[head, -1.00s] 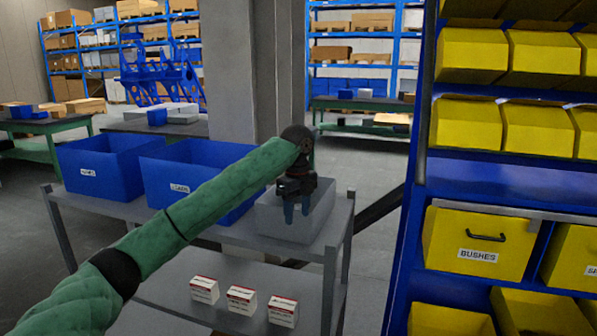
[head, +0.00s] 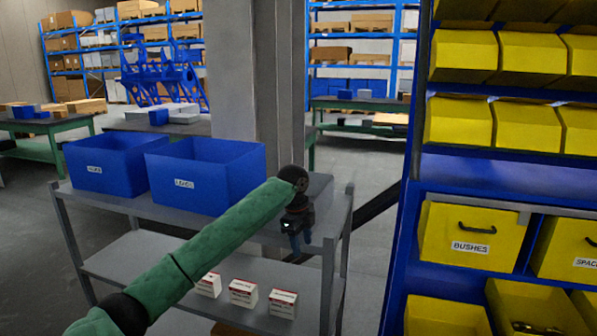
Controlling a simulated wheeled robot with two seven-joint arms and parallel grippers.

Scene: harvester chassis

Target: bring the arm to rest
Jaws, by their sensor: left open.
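My left arm, in green covering, reaches in from the lower left of the head view. My left gripper (head: 295,240) points down at the right end of the grey cart's top shelf (head: 230,232). Its fingers are apart and nothing shows between them. My right gripper is not in view.
Two blue bins (head: 206,176) stand on the cart's left side. Several small white-and-red boxes (head: 243,293) sit on its lower shelf. A blue rack with yellow bins, one labelled BUSHES (head: 470,237), fills the right side. Open floor (head: 365,160) lies behind the cart.

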